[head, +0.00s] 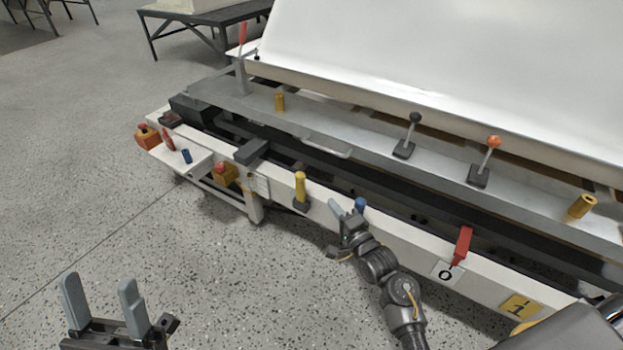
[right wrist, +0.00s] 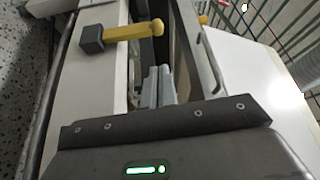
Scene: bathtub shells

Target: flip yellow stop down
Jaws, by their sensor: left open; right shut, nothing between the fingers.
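The yellow stop (head: 300,187) stands upright on a dark base on the front rail of the white machine. In the right wrist view the yellow stop (right wrist: 128,33) extends from its dark block to a rounded tip, just ahead of my right gripper's fingers. My right gripper (head: 337,208) is shut and empty, to the right of the stop and apart from it. Its closed fingers also show in the right wrist view (right wrist: 158,86). My left gripper (head: 102,287) is open and empty over the floor at lower left, far from the stop.
A blue knob (head: 360,204) is close beside my right gripper. A red lever (head: 462,245) is further right on the front rail. Black-knobbed (head: 408,138) and orange-knobbed (head: 486,160) levers stand on the grey rail behind. The floor at left is clear.

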